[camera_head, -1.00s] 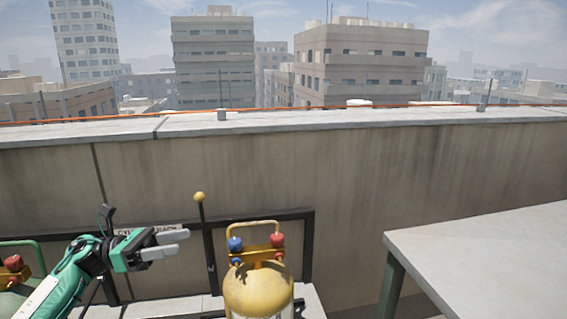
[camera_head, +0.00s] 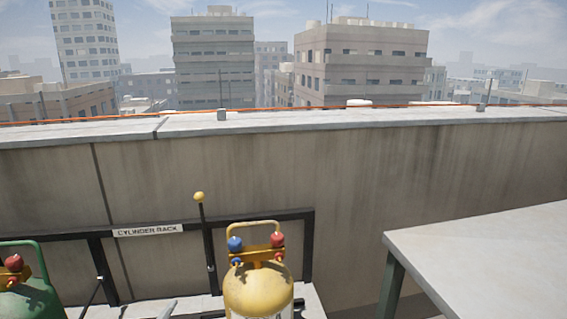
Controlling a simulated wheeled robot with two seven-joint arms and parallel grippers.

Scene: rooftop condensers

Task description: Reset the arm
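My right gripper is not in view.
A yellow cylinder (camera_head: 258,291) with red and blue valve knobs stands in a black cylinder rack (camera_head: 307,250). A green cylinder (camera_head: 30,300) stands at the far left. A grey table (camera_head: 490,255) is at right. A concrete parapet (camera_head: 400,185) runs behind.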

